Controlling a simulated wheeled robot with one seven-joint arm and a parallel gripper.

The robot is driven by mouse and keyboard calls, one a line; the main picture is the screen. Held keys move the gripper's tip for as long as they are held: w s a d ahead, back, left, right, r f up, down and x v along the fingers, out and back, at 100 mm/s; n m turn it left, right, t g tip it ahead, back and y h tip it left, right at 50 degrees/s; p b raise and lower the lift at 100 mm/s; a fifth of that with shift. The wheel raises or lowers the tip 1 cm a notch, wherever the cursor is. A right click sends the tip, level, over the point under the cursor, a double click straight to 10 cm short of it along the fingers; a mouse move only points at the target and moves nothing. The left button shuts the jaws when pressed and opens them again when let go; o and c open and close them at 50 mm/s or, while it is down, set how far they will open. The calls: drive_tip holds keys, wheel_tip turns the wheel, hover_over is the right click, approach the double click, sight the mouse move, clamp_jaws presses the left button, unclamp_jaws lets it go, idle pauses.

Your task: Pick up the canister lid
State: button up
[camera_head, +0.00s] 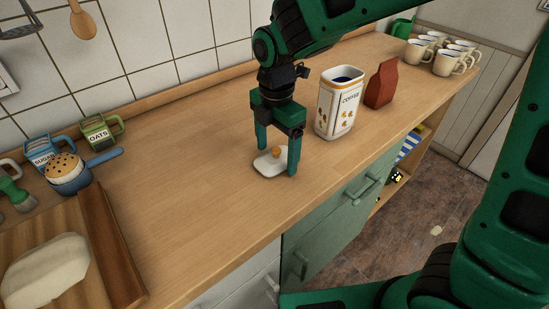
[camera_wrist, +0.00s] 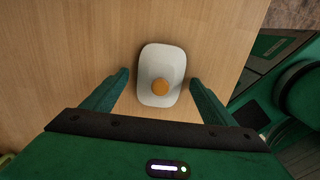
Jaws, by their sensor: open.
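The canister lid (camera_head: 268,163) is white with rounded corners and an orange-brown knob, and lies on the wooden counter. My gripper (camera_head: 277,163) is over it, pointing down, with its green fingers apart. In the wrist view the lid (camera_wrist: 161,72) lies ahead of and between the two fingertips of my gripper (camera_wrist: 160,82), with a gap on each side. The fingers do not appear to touch it. The white coffee canister (camera_head: 338,104) stands upright without its lid just right of my gripper, with something dark inside.
A dark red bag (camera_head: 382,84) stands beside the canister, and several cream mugs (camera_head: 448,62) stand at the far right end. A wooden board (camera_head: 118,262) with dough (camera_head: 45,270), a blue pot (camera_head: 68,174) and labelled tins are at left. The counter's middle is clear; its front edge is near the lid.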

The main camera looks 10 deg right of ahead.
drive_tip(key=c, duration=1.2)
